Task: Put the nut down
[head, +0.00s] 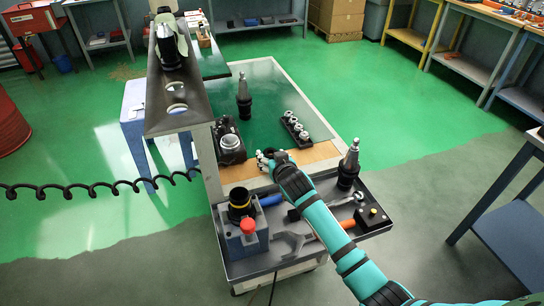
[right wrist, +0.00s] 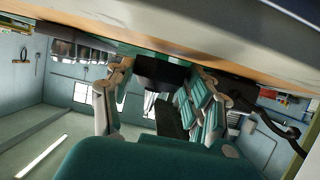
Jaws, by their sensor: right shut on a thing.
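My right arm reaches in from the lower right of the head view. My right gripper (head: 268,160) is over the wooden strip (head: 318,153) at the near edge of the cart's green top. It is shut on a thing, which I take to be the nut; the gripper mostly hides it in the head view. In the right wrist view my right gripper (right wrist: 162,88) has its two fingers on either side of a dark piece (right wrist: 160,72), close to the wooden edge. I cannot tell whether the nut touches the surface. My left gripper is not in view.
A black rack with several nuts (head: 296,128) stands to the right, a black fixture with a ring (head: 230,146) to the left. A tool holder (head: 244,100) stands behind. The front tray (head: 285,262) holds a vise (head: 243,240), wrenches and another tool holder (head: 349,166).

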